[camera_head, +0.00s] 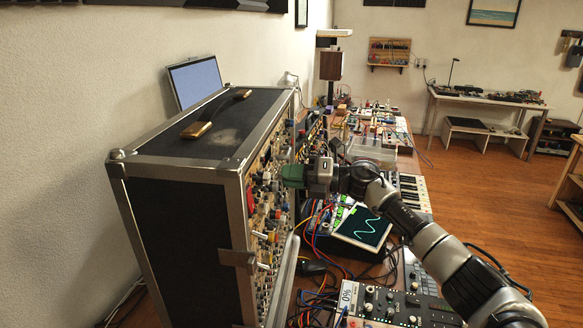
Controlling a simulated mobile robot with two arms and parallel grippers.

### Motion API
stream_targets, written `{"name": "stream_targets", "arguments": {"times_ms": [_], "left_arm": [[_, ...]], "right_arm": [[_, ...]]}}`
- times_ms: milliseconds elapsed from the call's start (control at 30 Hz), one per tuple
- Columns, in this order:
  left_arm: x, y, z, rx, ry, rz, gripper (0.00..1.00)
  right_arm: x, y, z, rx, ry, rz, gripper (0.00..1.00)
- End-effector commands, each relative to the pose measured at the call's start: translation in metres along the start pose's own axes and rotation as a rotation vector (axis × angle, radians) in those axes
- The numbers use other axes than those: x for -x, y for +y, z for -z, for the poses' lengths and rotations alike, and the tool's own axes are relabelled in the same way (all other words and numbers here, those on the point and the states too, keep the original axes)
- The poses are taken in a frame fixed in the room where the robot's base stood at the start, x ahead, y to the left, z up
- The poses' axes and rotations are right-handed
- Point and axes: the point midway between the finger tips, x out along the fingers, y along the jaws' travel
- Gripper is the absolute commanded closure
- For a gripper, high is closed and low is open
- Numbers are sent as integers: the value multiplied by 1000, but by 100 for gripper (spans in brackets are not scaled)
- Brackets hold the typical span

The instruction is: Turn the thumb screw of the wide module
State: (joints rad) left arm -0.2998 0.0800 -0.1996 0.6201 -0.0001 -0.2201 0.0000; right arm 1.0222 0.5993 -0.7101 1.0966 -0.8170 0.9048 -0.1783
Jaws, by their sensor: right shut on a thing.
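A large black case with metal edges (185,165) stands at the left, its module-filled front (262,215) facing right and seen at a steep angle. My right gripper (284,175), with a green part at its front, reaches in from the right and meets the upper part of this front. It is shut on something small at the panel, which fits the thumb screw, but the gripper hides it. I cannot make out the wide module's outline. My left gripper is not in view.
Loose patch cables (318,225) hang beside the case front. A screen with a green wave (362,228), a keyboard (412,190) and a mixer-like unit (385,305) lie close under my right arm. Wooden floor (490,210) is free at the right.

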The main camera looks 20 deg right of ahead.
Motion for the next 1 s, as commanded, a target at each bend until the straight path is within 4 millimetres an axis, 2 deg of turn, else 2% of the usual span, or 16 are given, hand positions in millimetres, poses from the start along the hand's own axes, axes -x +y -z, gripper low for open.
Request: {"name": "stream_targets", "arguments": {"times_ms": [33, 500, 733, 1000], "left_arm": [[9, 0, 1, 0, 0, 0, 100], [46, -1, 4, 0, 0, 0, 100], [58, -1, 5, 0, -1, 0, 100], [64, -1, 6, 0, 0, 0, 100]], "right_arm": [[0, 3, -2, -45, 0, 2, 100], [0, 3, -1, -468, 0, 1, 100], [0, 2, -1, -614, 1, 1, 100], [0, 1, 0, -705, 1, 0, 100]]}}
